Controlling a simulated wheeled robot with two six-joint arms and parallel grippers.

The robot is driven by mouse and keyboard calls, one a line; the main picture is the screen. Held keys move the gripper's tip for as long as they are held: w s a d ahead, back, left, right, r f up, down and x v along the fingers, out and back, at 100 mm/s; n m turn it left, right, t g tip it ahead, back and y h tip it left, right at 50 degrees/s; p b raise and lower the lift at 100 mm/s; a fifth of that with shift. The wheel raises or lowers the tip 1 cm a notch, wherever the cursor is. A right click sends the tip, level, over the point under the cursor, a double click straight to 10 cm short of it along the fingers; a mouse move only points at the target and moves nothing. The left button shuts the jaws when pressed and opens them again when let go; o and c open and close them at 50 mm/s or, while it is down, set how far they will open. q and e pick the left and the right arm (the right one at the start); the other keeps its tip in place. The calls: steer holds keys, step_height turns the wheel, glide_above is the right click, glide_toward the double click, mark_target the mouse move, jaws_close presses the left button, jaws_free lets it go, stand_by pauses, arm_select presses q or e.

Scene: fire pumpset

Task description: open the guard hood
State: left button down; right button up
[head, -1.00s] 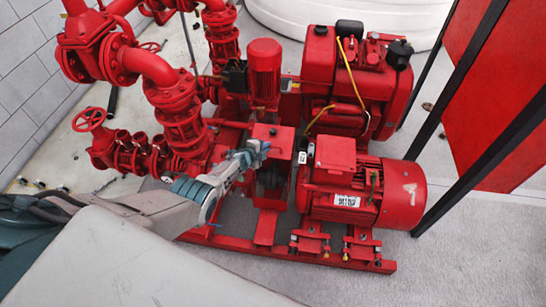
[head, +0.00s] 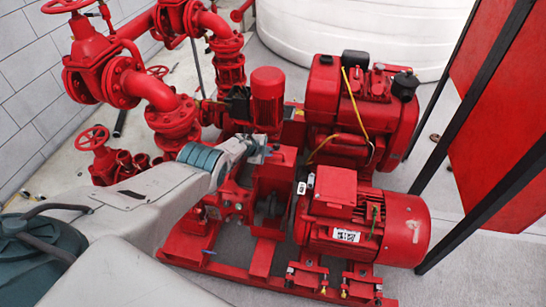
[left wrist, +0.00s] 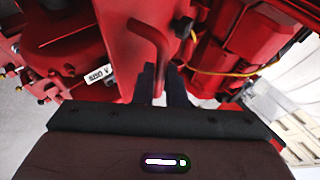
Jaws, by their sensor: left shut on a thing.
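The guard hood (head: 274,173) is a red box-like cover between the pump and the red motor in the head view. A dark shaft or coupling part shows below it. My left gripper (head: 260,151) is at the hood's top left edge. In the left wrist view, the dark fingers (left wrist: 160,84) of this gripper are shut on a bent red handle (left wrist: 154,42). The handle's far part and the fingertips are partly hidden. I cannot tell how far the hood is tilted. My right gripper is not in view.
The red motor (head: 362,219) stands right of the hood, and the engine (head: 362,115) behind it. A small upright red motor (head: 267,98) is close behind my gripper. Red pipes and valves (head: 150,93) crowd the left. A black-framed red panel (head: 500,130) stands at right.

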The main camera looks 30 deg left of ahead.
arm_select(q)
steer(key=shift+w+r, duration=0.1)
steer(key=shift+w, duration=0.1)
steer(key=c, duration=1.6)
jaws_free()
steer(key=shift+r, duration=0.1)
steer(key=shift+o, duration=0.5)
steer(key=shift+s, duration=0.1)
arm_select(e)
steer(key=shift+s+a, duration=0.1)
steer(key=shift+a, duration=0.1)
